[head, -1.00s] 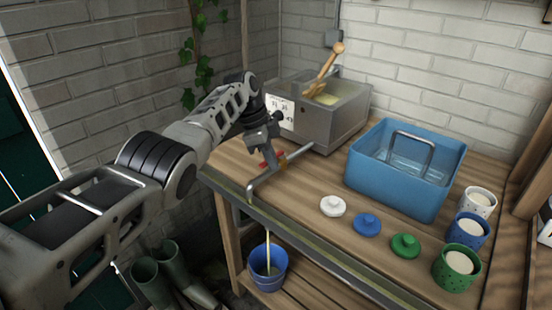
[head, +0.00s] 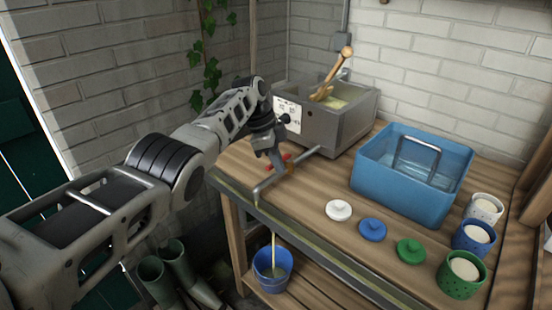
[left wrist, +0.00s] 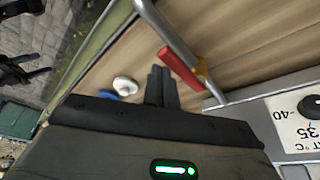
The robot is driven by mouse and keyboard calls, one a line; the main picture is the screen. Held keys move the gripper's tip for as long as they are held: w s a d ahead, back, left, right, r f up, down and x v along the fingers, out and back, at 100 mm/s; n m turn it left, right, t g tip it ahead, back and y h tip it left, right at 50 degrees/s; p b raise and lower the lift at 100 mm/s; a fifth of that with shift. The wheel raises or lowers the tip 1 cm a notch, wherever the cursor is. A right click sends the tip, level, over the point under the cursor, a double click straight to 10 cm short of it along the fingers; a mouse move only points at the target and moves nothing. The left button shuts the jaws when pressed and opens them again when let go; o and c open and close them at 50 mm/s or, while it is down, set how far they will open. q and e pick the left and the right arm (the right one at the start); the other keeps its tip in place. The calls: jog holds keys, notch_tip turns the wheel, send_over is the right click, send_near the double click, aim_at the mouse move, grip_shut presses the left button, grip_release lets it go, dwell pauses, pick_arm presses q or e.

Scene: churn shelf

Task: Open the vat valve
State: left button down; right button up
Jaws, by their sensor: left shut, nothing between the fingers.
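The steel vat (head: 345,125) stands at the back left of the bench, with pale liquid and a wooden paddle inside. Its outlet pipe (head: 262,187) runs forward to a bent spout at the bench edge. The red valve handle (head: 287,157) sits on this pipe; it shows more clearly in the left wrist view (left wrist: 180,68). My left gripper (head: 277,163) is shut and empty, its fingers (left wrist: 160,76) close beside the handle; I cannot tell whether they touch. A thin yellowish stream (head: 273,243) falls into the blue bucket (head: 272,270) below. My right gripper is out of view.
A blue tub (head: 415,195) with a metal handle stands right of the vat. White (head: 338,210), blue (head: 372,229) and green (head: 410,250) lids lie in front. Matching cups (head: 463,275) stand at the right. Boots (head: 165,275) stand on the floor at left.

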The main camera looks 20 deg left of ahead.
pick_arm(q)
notch_tip(320, 180, up, 10)
jog(key=shift+d+f, duration=0.2)
jog(key=shift+f, duration=0.05)
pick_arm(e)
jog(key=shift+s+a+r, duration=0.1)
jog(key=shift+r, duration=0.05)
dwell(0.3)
